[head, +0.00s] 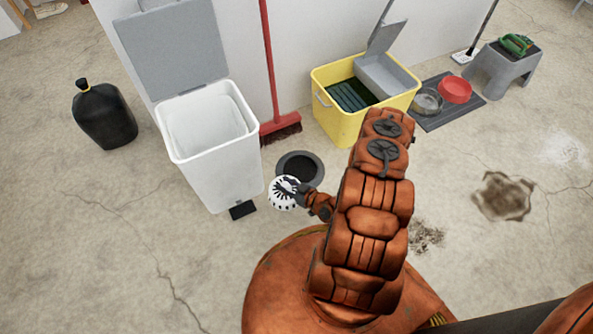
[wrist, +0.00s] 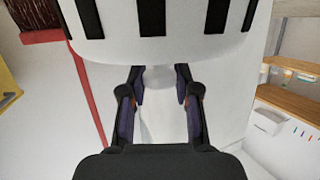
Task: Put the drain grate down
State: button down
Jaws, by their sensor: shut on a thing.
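The drain grate (head: 283,196) is a white round piece with black slots. My gripper (head: 302,193) is shut on it from its right side in the head view. In the wrist view, the slotted grate (wrist: 165,47) fills the top, and my gripper's fingers (wrist: 160,90) close on a white part below its rim, partly hidden. The grate looks tilted toward the head camera. Behind it is a dark round drain opening with a grey ring (head: 318,161). I cannot tell how high the grate is above the floor.
A white pedal bin (head: 215,160) with an open lid stands close left of the grate. A red broom (head: 282,130) leans behind. A yellow bin (head: 345,118) stands to the right, beyond my arm. A black bag (head: 105,118) is far left. The front-left floor is clear.

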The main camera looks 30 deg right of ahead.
jog(key=shift+w+d+f+b, duration=0.15)
jog(key=shift+w+f+b, duration=0.15)
jog(key=shift+w+f, duration=0.15)
jog(key=w+d+f+b, duration=0.1)
jog(key=w+d+b, duration=0.1)
jog(key=w+d, duration=0.1)
jog(key=w+d+f+b, duration=0.2)
jog(key=w+d+b, duration=0.1)
jog(key=d, duration=0.2)
jog(key=w+d+f+b, duration=0.2)
jog(key=w+d+b, duration=0.1)
jog(key=d, duration=0.1)
jog(key=shift+d, duration=0.25)
jog(key=shift+r, duration=0.1)
jog(key=c, duration=0.8)
grip_release()
jog(key=shift+c, duration=0.2)
jog(key=shift+s, duration=0.1)
